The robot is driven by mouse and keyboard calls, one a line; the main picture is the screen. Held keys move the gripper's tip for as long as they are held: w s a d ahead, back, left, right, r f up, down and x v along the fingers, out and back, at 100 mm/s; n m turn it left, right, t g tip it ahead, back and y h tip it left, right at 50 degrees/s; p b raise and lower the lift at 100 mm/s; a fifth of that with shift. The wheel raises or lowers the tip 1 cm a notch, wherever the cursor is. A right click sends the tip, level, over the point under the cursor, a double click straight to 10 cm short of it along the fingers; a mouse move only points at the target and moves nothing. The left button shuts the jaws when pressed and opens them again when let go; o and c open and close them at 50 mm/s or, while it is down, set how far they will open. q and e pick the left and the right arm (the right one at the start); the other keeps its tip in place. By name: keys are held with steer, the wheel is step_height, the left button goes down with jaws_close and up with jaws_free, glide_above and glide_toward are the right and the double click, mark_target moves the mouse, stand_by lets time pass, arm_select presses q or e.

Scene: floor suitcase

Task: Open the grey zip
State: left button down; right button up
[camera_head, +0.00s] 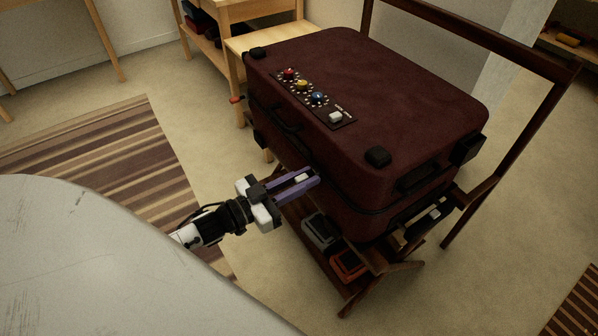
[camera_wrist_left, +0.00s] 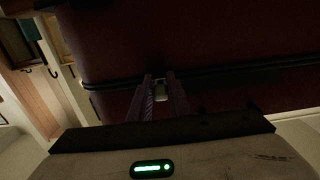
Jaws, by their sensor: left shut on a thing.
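The dark red suitcase (camera_head: 400,95) lies flat on a wooden rack, with a black zip line running around its side. My left gripper (camera_head: 313,176) is at the suitcase's front side, its purple fingers reaching to the zip line. In the left wrist view the gripper (camera_wrist_left: 161,88) is shut on a small grey zip pull (camera_wrist_left: 160,91) that sits on the zip line (camera_wrist_left: 215,72). In the head view a small pale piece shows between the fingers. My right gripper is not in view.
A panel with coloured knobs and a white switch (camera_head: 335,117) is on the suitcase top. The dark wooden rack (camera_head: 515,125) has a tall frame behind the suitcase and a low shelf holding a grey box (camera_head: 320,231) and an orange box (camera_head: 348,264). A wooden table (camera_head: 265,40) stands behind.

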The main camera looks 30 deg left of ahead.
arm_select(q)
steer(key=s+d+p, duration=0.1)
steer(key=d, duration=0.3)
steer(key=s+d+p, duration=0.1)
steer(key=s+d, duration=0.1)
steer(key=d, duration=0.1)
steer(key=s+d+p, duration=0.1)
steer(key=s+d, duration=0.1)
steer(key=d, duration=0.2)
steer(key=shift+d, duration=0.5)
steer(key=c, duration=1.7)
jaws_free()
steer(key=shift+a, duration=0.1)
steer(key=shift+s+a, duration=0.1)
steer(key=shift+s, duration=0.15)
steer(key=p, duration=0.1)
glide_toward(353, 210)
steer(key=v, duration=0.4)
steer(key=shift+s+a, duration=0.1)
steer(key=shift+s, duration=0.25)
